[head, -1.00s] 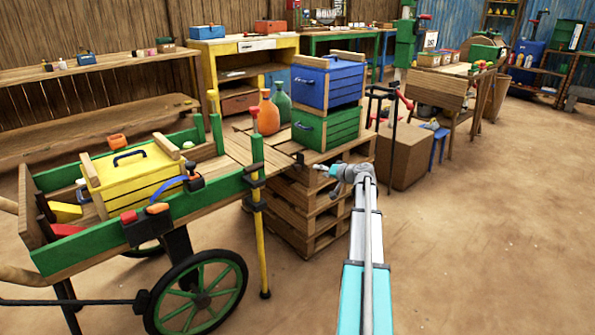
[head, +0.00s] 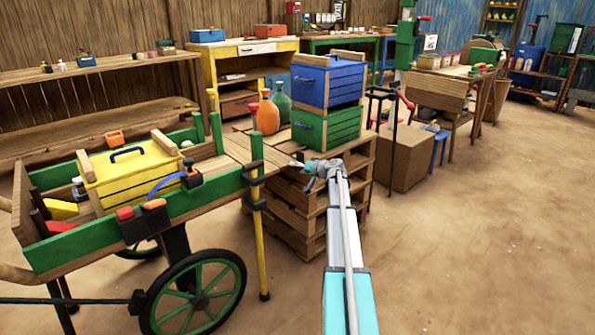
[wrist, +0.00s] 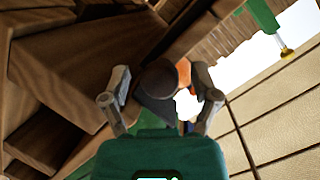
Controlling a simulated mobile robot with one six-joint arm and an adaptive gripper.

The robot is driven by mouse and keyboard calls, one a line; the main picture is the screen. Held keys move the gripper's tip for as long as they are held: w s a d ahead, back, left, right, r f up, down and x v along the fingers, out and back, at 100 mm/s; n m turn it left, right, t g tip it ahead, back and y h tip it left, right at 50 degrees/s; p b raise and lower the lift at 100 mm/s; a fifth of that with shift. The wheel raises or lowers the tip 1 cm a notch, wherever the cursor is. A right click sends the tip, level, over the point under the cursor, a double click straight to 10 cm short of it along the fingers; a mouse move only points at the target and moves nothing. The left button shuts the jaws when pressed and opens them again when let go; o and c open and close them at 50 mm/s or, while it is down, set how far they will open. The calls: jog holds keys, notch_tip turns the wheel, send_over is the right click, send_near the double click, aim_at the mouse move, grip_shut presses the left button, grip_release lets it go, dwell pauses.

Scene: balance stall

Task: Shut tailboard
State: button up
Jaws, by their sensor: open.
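The cart (head: 185,208) stands at the left with green side rails. Its wooden tailboard (head: 232,149) lies lowered, about flat, reaching from the cart's right end toward the pallet stack (head: 318,218). My gripper (head: 300,166) is at the tailboard's outer end, beside the stack's near edge. In the wrist view, my gripper (wrist: 160,95) is open, with its fingers on either side of a dark rounded knob (wrist: 158,78). I cannot tell whether they touch it. The arm and gripper hide part of the stack in the head view.
A blue crate (head: 326,82) sits on a green crate (head: 328,127) on the stack, close behind my gripper. Orange (head: 268,115) and green bottles stand left of them. A yellow pole (head: 260,240) stands at the cart's near corner.

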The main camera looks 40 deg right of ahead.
jog(key=shift+w, duration=0.1)
grip_shut()
jog(key=shift+a, duration=0.2)
dwell(0.4)
